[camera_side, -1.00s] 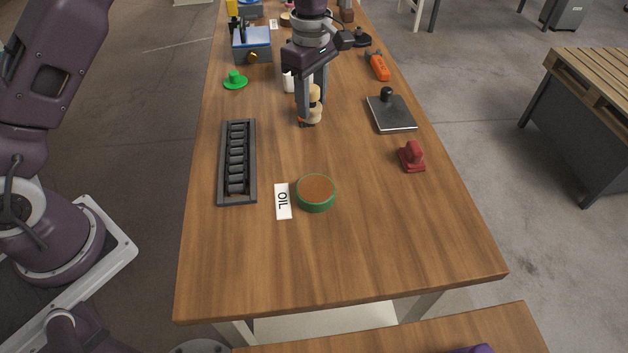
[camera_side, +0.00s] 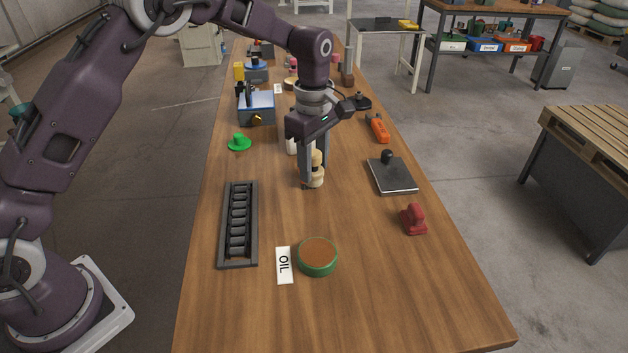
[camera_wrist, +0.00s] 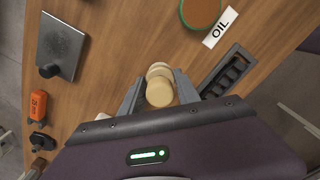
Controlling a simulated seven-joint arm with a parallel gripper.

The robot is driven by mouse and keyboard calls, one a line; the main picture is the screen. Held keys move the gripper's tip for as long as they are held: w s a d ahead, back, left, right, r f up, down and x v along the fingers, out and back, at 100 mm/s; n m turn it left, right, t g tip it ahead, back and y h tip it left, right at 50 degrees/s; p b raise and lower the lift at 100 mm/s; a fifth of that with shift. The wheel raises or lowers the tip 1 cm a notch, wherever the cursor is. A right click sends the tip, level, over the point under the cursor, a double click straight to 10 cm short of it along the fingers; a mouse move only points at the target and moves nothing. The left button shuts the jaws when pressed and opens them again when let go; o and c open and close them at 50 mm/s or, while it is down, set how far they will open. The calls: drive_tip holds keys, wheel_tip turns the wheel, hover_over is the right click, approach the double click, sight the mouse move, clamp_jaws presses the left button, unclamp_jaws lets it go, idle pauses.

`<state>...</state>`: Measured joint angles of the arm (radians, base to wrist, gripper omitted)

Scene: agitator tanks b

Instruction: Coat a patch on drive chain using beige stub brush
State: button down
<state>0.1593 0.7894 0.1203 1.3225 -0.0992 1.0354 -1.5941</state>
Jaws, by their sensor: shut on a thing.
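The beige stub brush (camera_side: 317,168) stands upright between the fingers of my gripper (camera_side: 309,178), which is shut on it. In the wrist view the brush (camera_wrist: 160,90) shows from above as a round, pale knob between the two fingertips (camera_wrist: 158,95). Whether its lower end touches the table is unclear. The drive chain (camera_side: 238,222) lies in a dark frame on the table's left side, left of and nearer than my gripper. It shows at the right of the wrist view (camera_wrist: 228,75). A green round dish with brown contents (camera_side: 318,256) sits beside a white OIL label (camera_side: 284,265).
A dark plate with a knob (camera_side: 392,176), a red handled block (camera_side: 413,219) and an orange tool (camera_side: 377,128) lie on the right. A green hat-shaped thing (camera_side: 239,143) and a blue-grey box (camera_side: 256,108) are at left. Table between gripper and dish is clear.

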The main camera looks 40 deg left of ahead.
drive_tip(key=s+d+g+y, duration=0.1)
drive_tip(key=s+d+g, duration=0.3)
drive_tip(key=s+d, duration=0.5)
drive_tip(key=shift+w+f, duration=0.2)
drive_tip(key=shift+f, duration=2.5)
drive_tip(key=shift+a+f, duration=0.1)
drive_tip(key=shift+f, duration=0.6)
wheel_tip(320, 180, up, 7)
idle(0.5)
